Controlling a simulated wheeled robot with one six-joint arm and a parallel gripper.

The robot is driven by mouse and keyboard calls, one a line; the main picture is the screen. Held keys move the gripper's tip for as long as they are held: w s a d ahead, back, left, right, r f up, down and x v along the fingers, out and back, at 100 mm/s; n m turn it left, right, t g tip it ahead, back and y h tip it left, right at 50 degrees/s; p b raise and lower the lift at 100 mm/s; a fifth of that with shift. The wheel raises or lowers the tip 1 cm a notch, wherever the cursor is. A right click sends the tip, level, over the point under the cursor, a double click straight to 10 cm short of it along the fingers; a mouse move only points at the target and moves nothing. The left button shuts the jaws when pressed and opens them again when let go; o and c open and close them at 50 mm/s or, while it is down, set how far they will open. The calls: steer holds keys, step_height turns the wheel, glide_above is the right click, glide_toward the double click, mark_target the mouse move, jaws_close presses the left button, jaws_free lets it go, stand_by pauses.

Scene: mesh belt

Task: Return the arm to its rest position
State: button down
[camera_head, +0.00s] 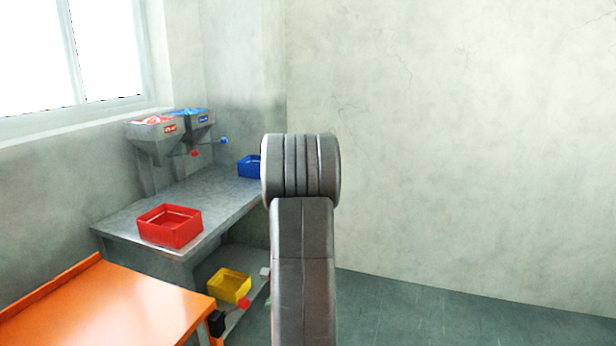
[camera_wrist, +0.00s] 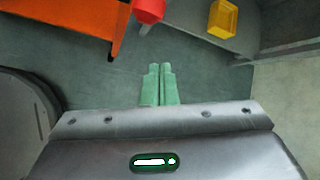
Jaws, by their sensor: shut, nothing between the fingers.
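My gripper (camera_wrist: 160,70) shows in the wrist view as two green fingers, shut with nothing between them. The fingers point out over bare grey-green floor. In the head view my grey arm link stands upright in the middle, and the gripper is almost wholly hidden behind it.
An orange table (camera_head: 105,308) is at the lower left. A grey bench (camera_head: 118,228) behind it bears a red bin (camera_head: 170,226), a blue bin (camera_head: 249,166) and two hoppers (camera_head: 157,132). A yellow bin (camera_head: 229,286) sits on the lower shelf. Floor at right (camera_head: 450,315) is clear.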

step_height(320, 180, down, 8)
steer(key=a+t+y+b, duration=0.2)
steer(key=y+b, duration=0.3)
steer(key=b, duration=0.7)
steer(key=shift+s+a+m+b, duration=0.25)
steer(key=shift+a+m+b, duration=0.05)
steer(key=shift+r, duration=0.1)
